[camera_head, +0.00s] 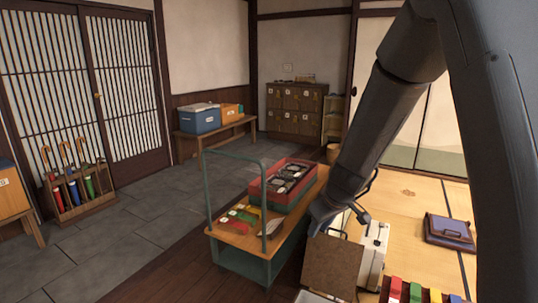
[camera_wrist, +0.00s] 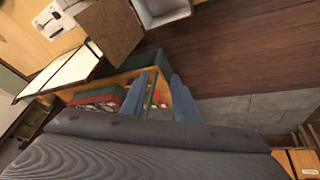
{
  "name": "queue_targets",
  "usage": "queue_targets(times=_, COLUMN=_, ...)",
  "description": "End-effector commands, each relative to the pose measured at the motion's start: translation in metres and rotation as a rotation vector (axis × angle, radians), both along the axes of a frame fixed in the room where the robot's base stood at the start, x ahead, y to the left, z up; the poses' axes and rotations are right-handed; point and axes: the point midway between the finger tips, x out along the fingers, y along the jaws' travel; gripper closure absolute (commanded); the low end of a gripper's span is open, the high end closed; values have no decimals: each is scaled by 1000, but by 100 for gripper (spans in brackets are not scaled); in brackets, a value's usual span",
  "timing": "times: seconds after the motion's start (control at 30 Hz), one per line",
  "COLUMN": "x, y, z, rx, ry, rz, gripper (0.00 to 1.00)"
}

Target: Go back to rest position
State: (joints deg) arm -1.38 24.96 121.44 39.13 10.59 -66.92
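My arm reaches down from the upper right in the head view. My gripper (camera_head: 320,222) hangs beside the right end of a wooden-topped green trolley (camera_head: 228,240). In the wrist view my gripper (camera_wrist: 159,78) shows two blue-grey fingers standing apart, with nothing between them. Through the gap I see part of the trolley and its coloured items in the background. The fingers appear clear of the trolley, but the head view shows them too small to be sure.
The trolley carries a red tray box (camera_head: 265,186) with dark contents and small coloured items (camera_head: 240,217). A brown board (camera_head: 331,268) and a white case (camera_head: 373,252) stand close below my gripper. A dark blue bag (camera_head: 449,230) lies on the tatami. Grey floor (camera_head: 130,235) at left is clear.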

Motion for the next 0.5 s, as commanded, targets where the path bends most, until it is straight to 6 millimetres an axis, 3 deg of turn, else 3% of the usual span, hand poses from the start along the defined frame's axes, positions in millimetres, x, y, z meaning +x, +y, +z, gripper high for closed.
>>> queue_targets(times=0.03, x=-22, y=1, z=12, rx=21, ry=31, rz=-25, gripper=72)
queue_targets(times=0.27, x=-126, y=-3, z=40, rx=79, ry=216, rz=-189, gripper=72)
queue_targets(times=0.5, x=-233, y=-23, z=62, rx=49, ry=386, rz=-395, gripper=72)
